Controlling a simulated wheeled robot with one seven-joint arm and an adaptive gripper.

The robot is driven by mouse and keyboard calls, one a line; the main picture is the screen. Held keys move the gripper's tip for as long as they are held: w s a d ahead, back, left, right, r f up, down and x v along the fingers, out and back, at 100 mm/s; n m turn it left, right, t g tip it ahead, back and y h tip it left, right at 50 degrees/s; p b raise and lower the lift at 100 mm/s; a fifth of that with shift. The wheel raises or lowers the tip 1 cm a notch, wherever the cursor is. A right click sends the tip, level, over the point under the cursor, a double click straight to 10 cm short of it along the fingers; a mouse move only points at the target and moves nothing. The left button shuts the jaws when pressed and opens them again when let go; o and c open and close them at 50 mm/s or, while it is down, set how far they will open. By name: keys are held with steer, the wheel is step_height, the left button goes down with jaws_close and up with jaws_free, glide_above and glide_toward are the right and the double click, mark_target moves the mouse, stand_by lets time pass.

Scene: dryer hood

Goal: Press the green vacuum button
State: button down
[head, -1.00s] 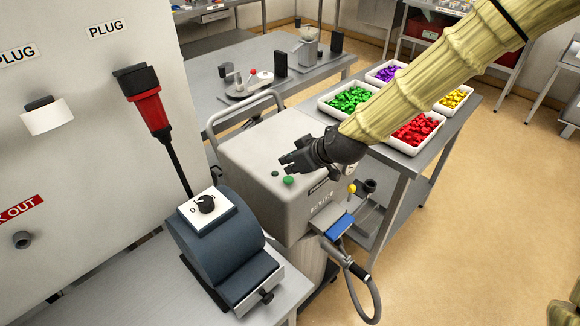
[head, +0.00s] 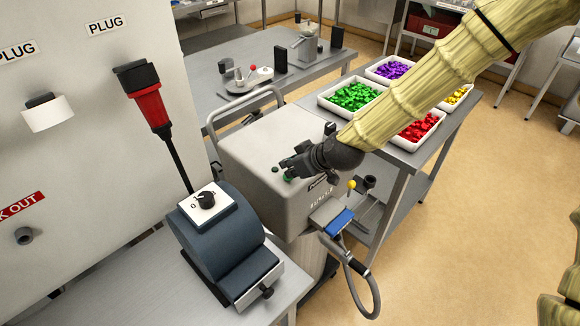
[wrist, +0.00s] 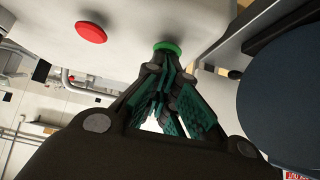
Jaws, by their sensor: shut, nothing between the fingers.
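The grey vacuum unit (head: 262,150) stands in the middle of the head view. The green button (head: 288,179) is on its top near the front edge, partly covered by my gripper (head: 286,166). In the wrist view the green button (wrist: 167,47) shows as a round disc right at the tips of my gripper (wrist: 158,66). The fingers are closed together with nothing between them. The tips are very close to the button; I cannot tell whether they touch it.
A red round button (wrist: 91,31) shows in the wrist view. A grey-blue machine with a dial (head: 205,200) stands front left. A table with trays of coloured pieces (head: 352,97) is behind my arm. The vacuum's hose (head: 372,290) hangs at its front.

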mark_target(296, 184)
steer(key=shift+f+b, duration=0.3)
steer(key=shift+f, duration=0.35)
steer(key=shift+s+d+f, duration=0.1)
steer(key=shift+s+f, duration=0.1)
steer(key=shift+s, duration=0.05)
steer(key=shift+f, duration=0.15)
steer(key=r+p, duration=0.2)
steer(key=r, duration=0.3)
steer(key=shift+w+p, duration=0.2)
steer(key=shift+p, duration=0.1)
steer(key=shift+s+d+r+b, duration=0.1)
steer(key=shift+s+b, duration=0.1)
steer(key=shift+b, duration=0.2)
steer(key=b+v, duration=0.3)
steer(key=v, duration=0.6)
steer(key=shift+r, duration=0.35)
